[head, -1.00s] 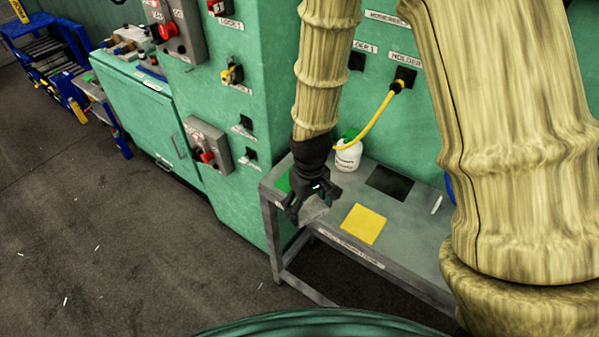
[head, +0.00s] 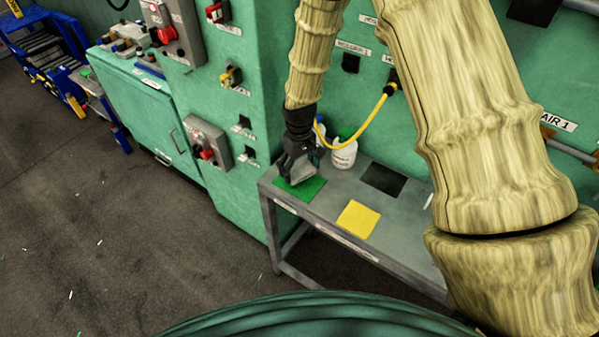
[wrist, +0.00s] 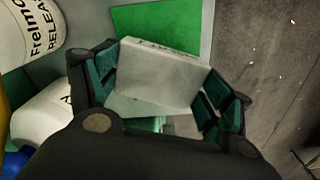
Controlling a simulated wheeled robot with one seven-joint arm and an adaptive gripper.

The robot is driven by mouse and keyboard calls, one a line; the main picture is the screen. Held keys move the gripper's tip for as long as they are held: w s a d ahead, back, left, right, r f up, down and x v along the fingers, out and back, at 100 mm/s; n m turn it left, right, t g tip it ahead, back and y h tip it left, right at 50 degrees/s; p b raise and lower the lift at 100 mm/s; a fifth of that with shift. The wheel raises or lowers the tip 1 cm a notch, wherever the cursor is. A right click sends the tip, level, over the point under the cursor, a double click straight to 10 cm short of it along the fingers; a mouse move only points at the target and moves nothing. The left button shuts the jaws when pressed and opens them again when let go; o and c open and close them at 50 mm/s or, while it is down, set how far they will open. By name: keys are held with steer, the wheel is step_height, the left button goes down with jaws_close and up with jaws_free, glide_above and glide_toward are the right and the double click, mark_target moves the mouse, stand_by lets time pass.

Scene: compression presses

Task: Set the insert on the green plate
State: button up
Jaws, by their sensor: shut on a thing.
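The insert (wrist: 160,75) is a pale grey block with lettering on one edge. In the wrist view it sits between the two fingers of my gripper (wrist: 165,90), which is shut on it. The green plate (wrist: 165,25) lies beyond the insert in the wrist view, partly hidden by it. In the head view the green plate (head: 298,190) is at the left end of the grey table, and my gripper (head: 297,165) is over its back edge. Whether the insert touches the plate cannot be told.
A yellow plate (head: 358,219) and a black plate (head: 384,179) lie on the grey table (head: 325,205). A yellow hose (head: 370,122) hangs behind.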

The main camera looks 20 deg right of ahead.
mark_target(299, 169)
steer(key=shift+f+p, duration=0.6)
steer(key=shift+f, duration=0.95)
steer(key=shift+f, duration=0.15)
steer(key=o, duration=1.4)
steer(key=shift+s, duration=0.1)
steer(key=shift+r+b, duration=1.6)
steer(key=shift+r, duration=4.55)
